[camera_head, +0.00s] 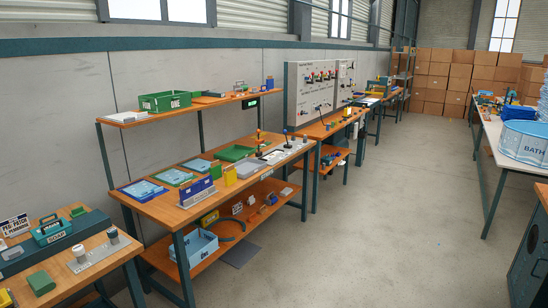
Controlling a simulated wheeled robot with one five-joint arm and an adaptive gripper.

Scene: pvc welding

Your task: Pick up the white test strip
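I cannot make out the white test strip for certain. Small pale items that could include it lie on the long wooden workbench (172,212) in the middle, near a whitish tray-like item (272,157), but they are too small to tell apart. A flat pale item (127,117) lies on the shelf above. A light grey plate (92,258) with small cylinders by it lies on the bench at the lower left. My gripper is not in view.
A green bin (165,102) stands on the upper shelf, a light blue crate (196,247) on the lower shelf. A blue tub (524,142) stands on the right table. Cardboard boxes (460,75) are stacked at the back. The grey floor (370,230) between the benches is clear.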

